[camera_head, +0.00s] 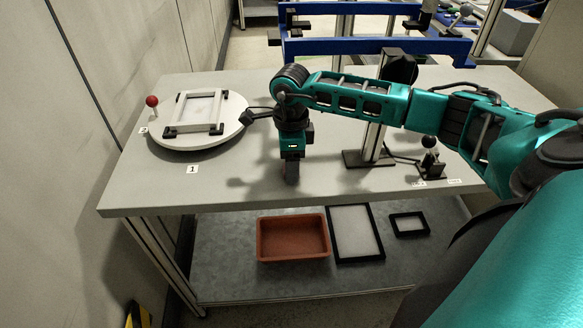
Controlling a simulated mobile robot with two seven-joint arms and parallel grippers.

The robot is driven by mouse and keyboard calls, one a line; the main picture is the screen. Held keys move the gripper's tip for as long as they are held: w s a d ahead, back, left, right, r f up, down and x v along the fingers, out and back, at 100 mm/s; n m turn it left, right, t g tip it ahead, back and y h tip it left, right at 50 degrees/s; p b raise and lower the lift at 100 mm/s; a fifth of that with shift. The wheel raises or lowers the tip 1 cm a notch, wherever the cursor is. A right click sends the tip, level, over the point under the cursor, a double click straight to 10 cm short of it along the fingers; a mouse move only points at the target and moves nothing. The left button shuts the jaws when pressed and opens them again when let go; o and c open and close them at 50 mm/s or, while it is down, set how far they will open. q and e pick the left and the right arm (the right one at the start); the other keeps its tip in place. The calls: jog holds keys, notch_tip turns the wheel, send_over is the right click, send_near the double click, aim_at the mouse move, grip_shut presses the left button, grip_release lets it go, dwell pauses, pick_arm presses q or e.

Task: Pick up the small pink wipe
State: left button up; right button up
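My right arm comes in from the right in the head view, and its gripper (291,172) points straight down at the bare middle of the grey tabletop (235,190). The fingers show as one narrow dark block, close to or touching the surface. I cannot tell whether they are open or shut. No pink wipe can be made out. Anything small between or behind the fingers is hidden. My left gripper is not in view.
A round white turntable (170,143) with a square frame (197,128) and a red-knobbed lever (152,102) is at the left. A post (372,145) and black-knobbed lever (429,143) stand right. A brown tray (292,261) and black frames (393,258) lie on the lower shelf.

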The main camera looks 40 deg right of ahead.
jog(key=c, duration=0.9)
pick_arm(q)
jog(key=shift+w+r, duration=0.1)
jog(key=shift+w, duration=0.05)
pick_arm(e)
jog(key=shift+r, duration=0.1)
